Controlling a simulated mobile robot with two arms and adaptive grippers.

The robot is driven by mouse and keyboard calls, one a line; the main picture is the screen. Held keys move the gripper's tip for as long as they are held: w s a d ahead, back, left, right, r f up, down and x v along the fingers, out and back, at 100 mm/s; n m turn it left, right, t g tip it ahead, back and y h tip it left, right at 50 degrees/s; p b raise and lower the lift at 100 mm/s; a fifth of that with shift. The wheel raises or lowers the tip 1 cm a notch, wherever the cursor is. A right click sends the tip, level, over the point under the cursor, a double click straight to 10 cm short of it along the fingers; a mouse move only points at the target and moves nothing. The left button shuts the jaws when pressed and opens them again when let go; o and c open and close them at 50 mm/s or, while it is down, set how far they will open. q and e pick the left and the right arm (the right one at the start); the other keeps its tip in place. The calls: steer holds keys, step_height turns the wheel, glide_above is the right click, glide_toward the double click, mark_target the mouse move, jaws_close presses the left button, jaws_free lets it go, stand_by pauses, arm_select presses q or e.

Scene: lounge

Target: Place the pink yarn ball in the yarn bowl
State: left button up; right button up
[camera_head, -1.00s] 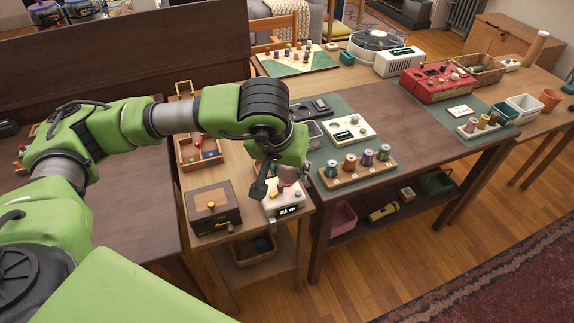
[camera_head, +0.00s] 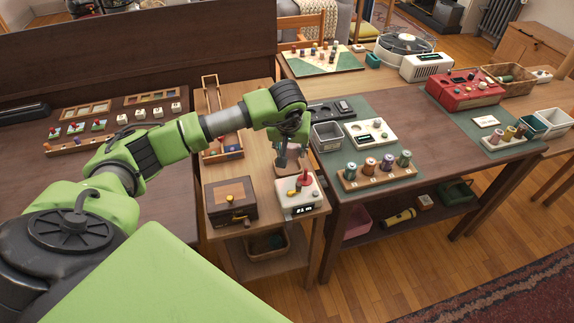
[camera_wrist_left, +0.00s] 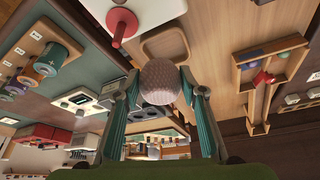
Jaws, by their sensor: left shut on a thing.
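The yarn ball (camera_wrist_left: 160,82), a dull greyish pink in this light, sits between the fingers of my left gripper (camera_head: 288,158) in the left wrist view. The left gripper (camera_wrist_left: 158,100) is shut on it and holds it above the small wooden table. In the wrist view a shallow square wooden tray (camera_wrist_left: 150,50) with rounded corners lies beyond the ball. In the head view this tray (camera_head: 284,170) is partly hidden under the gripper. I cannot pick out a yarn bowl for certain. My right gripper is not in view.
A white device (camera_head: 300,198) with a red spindle and a display stands in front of the gripper. A wooden box (camera_head: 231,202) with a crank is left of it.

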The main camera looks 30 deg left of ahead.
mark_target(288, 151)
arm_select(q)
steer(key=a+f, duration=0.1)
steer(key=w+f+b, duration=0.1)
steer(key=shift+w+a+f, duration=0.15)
steer(key=shift+a+f, duration=0.2)
steer(key=shift+a, duration=0.05)
steer(key=f+b, duration=0.2)
steer(key=f, duration=0.1)
steer(key=shift+w+a+f+b, duration=0.1)
steer(key=shift+a+f+b, duration=0.1)
steer(key=shift+f+b, duration=0.15)
steer(key=shift+w+r, duration=0.1)
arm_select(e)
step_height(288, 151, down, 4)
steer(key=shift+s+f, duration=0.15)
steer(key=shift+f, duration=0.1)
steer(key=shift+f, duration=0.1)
arm_select(q)
steer(key=shift+f+b, duration=0.45)
steer(key=shift+f, duration=0.1)
steer(key=o, duration=0.8)
steer(key=shift+s, duration=0.25)
steer(key=o, duration=0.3)
steer(key=shift+f, duration=0.25)
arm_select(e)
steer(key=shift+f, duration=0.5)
